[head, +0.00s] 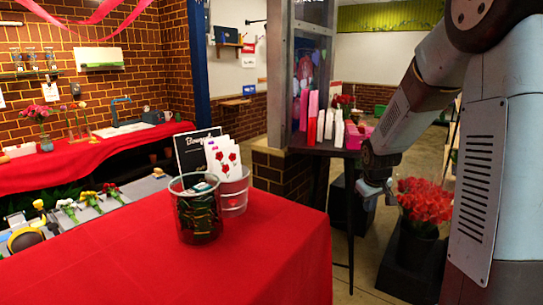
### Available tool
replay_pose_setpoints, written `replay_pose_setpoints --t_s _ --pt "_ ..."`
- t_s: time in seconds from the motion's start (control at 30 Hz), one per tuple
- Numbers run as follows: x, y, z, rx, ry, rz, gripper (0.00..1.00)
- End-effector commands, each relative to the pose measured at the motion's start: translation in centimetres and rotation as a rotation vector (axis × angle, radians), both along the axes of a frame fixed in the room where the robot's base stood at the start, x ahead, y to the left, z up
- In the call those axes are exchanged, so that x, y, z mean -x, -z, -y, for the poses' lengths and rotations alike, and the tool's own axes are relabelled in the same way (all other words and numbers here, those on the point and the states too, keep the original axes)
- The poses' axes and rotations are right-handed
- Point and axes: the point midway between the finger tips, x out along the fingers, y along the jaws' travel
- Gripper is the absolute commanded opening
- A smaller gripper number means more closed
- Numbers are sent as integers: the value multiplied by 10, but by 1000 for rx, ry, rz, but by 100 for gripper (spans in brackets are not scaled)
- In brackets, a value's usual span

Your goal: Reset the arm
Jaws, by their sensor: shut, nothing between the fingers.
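My arm comes down from the upper right of the head view, bent at the elbow. Its end, with my gripper (371,190), hangs low right of the red table and in front of a dark side table. The gripper is small and dark here, and its fingers are hard to make out. It is shut, and nothing shows in it.
A bucket of red flowers (424,202) stands close right of my gripper. A brick pillar (283,175) rises behind the table.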

Motion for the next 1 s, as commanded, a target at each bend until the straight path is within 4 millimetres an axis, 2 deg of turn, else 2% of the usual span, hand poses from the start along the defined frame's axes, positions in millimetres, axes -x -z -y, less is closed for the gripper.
replay_pose_setpoints --t_s 0.03,0.1,0.4,0.7,1.0 --pt "10 -15 -3 -5 14 13 0" --pt "23 -32 -7 -13 33 24 0" --pt "86 -94 -24 -57 112 67 0" --pt "157 -138 -40 -114 183 109 0" --pt "230 -163 -55 -181 246 143 0"
